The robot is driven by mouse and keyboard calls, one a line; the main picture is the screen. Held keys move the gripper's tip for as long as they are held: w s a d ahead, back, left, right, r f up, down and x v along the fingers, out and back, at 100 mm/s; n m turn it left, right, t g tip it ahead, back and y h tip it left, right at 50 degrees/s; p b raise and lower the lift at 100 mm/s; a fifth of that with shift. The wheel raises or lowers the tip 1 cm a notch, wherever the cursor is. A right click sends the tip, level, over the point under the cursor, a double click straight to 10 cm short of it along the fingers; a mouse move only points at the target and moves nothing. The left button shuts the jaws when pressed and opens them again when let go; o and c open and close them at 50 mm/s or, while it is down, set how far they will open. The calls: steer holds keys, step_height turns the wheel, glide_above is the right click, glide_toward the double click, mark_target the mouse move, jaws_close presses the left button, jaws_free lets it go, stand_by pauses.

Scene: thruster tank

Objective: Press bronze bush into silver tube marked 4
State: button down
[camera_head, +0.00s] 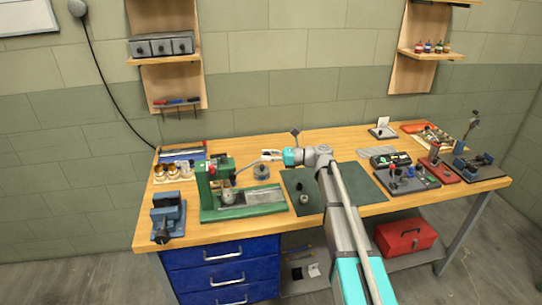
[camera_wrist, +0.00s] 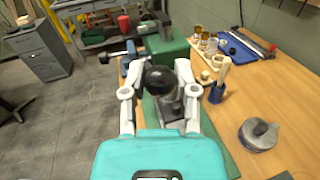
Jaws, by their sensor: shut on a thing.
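The green press (camera_head: 222,185) stands at the left of the bench; its green body also shows in the wrist view (camera_wrist: 170,48). My gripper (camera_head: 268,156) is at the press's lever, right of the column. In the wrist view my gripper (camera_wrist: 158,68) has its fingers on both sides of the black lever knob (camera_wrist: 160,80) and is shut on it. A silver cylindrical part (camera_head: 228,195) is at the press, under its ram; I cannot read a mark on it. Bronze-coloured bushes (camera_head: 173,170) stand in a wooden holder (camera_wrist: 207,76) behind the press. I cannot tell whether a bush sits in the tube.
A grey round lidded pot (camera_wrist: 258,135) stands right of the press. A blue vise (camera_head: 168,215) is at the bench's left front corner. A dark green mat (camera_head: 300,183) lies right of the press. Fixtures (camera_head: 410,177) crowd the right side.

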steer(key=shift+w+d+f+b, duration=0.2)
steer(key=shift+f+b, duration=0.1)
steer(key=shift+b, duration=0.1)
steer(key=c, duration=0.8)
jaws_free()
steer(key=o, duration=0.4)
steer(key=shift+w+f, duration=0.15)
steer(key=shift+w, duration=0.05)
steer(key=shift+s, duration=0.15)
steer(key=shift+d, duration=0.1)
